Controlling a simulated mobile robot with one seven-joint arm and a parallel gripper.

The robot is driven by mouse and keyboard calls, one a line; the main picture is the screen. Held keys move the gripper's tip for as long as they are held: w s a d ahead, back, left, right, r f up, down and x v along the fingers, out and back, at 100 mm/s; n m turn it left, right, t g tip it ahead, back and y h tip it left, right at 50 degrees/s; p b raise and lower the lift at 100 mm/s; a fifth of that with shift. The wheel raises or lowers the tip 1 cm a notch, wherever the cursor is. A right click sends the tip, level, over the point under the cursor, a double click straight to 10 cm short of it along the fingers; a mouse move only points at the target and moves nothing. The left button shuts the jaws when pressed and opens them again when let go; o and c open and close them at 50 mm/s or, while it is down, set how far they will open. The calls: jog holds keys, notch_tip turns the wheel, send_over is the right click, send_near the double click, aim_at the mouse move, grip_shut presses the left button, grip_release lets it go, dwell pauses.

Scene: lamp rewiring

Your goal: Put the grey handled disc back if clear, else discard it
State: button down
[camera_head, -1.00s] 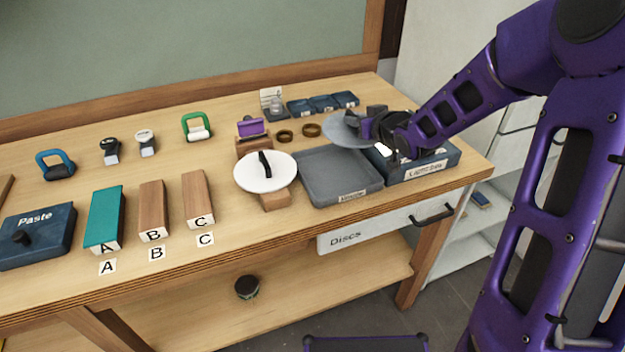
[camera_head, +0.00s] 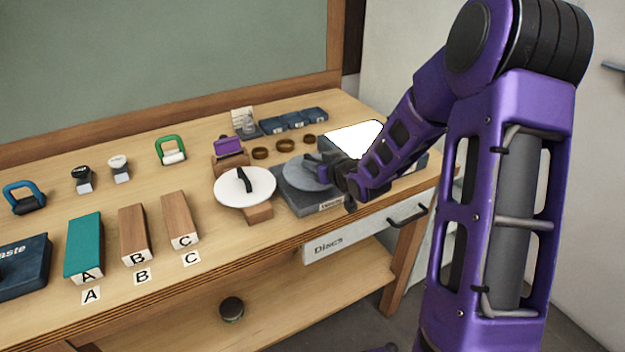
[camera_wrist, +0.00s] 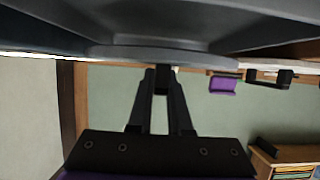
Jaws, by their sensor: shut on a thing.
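My gripper (camera_head: 335,174) is shut on the handle (camera_wrist: 162,80) of the grey disc (camera_head: 303,172). In the wrist view my gripper (camera_wrist: 162,92) has both fingers closed on this handle, with the disc's edge (camera_wrist: 160,55) across the top. The disc is held roughly level over the grey tray (camera_head: 322,206), hiding much of it. I cannot tell whether it touches the tray. Whether the disc is clear or marked cannot be made out. The box with a bright white top (camera_head: 357,137) is behind my gripper, partly hidden by my arm.
A white disc (camera_head: 258,190) with a black handle rests on a wooden stand just left of the tray. Brown rings (camera_head: 285,146) and small blue trays (camera_head: 290,121) lie behind. The "Discs" drawer (camera_head: 345,236) under the table edge looks shut. Blocks A, B and C stand left.

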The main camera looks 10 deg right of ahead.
jog(key=shift+f+b, duration=0.3)
jog(key=shift+f, duration=1.6)
jog(key=shift+f, duration=0.15)
jog(key=c, duration=0.8)
grip_release()
jog(key=shift+c, duration=0.2)
jog(key=shift+r, duration=0.25)
jog(key=p+v, duration=0.1)
jog(key=v, duration=1.1)
jog(key=shift+a+f, duration=0.1)
